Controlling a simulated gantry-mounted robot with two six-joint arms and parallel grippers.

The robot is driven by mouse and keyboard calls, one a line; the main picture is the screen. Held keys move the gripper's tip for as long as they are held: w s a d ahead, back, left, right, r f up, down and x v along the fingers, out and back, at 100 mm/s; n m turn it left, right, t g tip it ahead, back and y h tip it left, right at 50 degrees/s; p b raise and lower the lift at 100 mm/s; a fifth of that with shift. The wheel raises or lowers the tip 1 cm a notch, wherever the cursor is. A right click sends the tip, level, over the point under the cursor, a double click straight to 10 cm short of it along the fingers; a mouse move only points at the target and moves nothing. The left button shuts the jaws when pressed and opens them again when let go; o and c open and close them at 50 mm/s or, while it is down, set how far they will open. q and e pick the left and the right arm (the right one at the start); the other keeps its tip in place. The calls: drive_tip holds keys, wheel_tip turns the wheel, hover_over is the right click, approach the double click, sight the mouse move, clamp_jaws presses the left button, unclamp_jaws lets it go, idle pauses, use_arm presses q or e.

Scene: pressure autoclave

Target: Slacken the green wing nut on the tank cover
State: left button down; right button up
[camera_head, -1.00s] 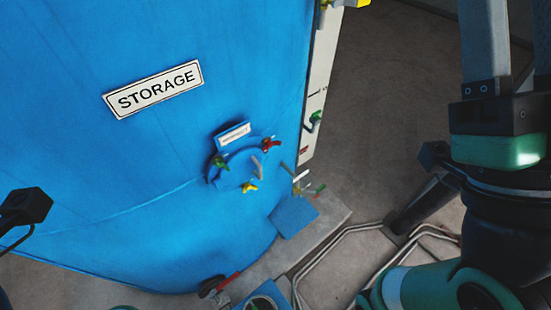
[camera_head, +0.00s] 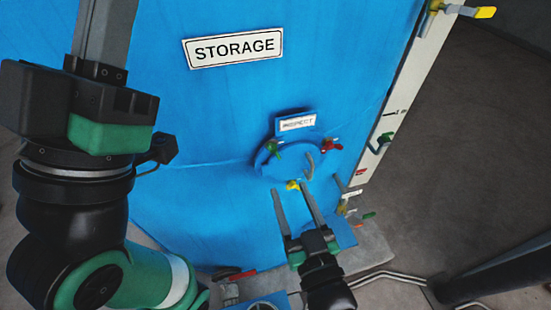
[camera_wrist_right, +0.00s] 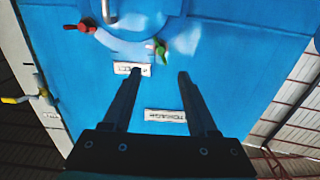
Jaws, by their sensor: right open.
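The green wing nut (camera_head: 273,149) is at the upper left of the round blue tank cover (camera_head: 266,166) in the head view. A red wing nut (camera_head: 331,146) is at the cover's upper right and a yellow one (camera_head: 293,186) at its bottom. My right gripper (camera_head: 290,188) is open, its fingers pointing up at the cover's lower part, with no nut gripped. The right wrist view shows the scene upside down: the green nut (camera_wrist_right: 160,48) appears just beyond the open fingertips (camera_wrist_right: 159,72), roughly between them. The yellow nut is out of that view. My left gripper is not seen.
A grey handle (camera_head: 309,165) stands out from the cover. The INSPECT sign (camera_head: 297,122) is above it, the STORAGE sign (camera_head: 233,48) higher. A white panel with valves (camera_head: 396,110) stands at the right. Pipes (camera_head: 400,279) run along the floor. My left arm fills the left side.

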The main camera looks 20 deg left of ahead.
sight(273, 149)
drive_tip(key=p+x, duration=0.1)
drive_tip(key=x, duration=1)
drive_tip(key=shift+w+a, duration=0.2)
drive_tip(key=shift+w, duration=0.1)
drive_tip(key=shift+f, duration=0.1)
clamp_jaws()
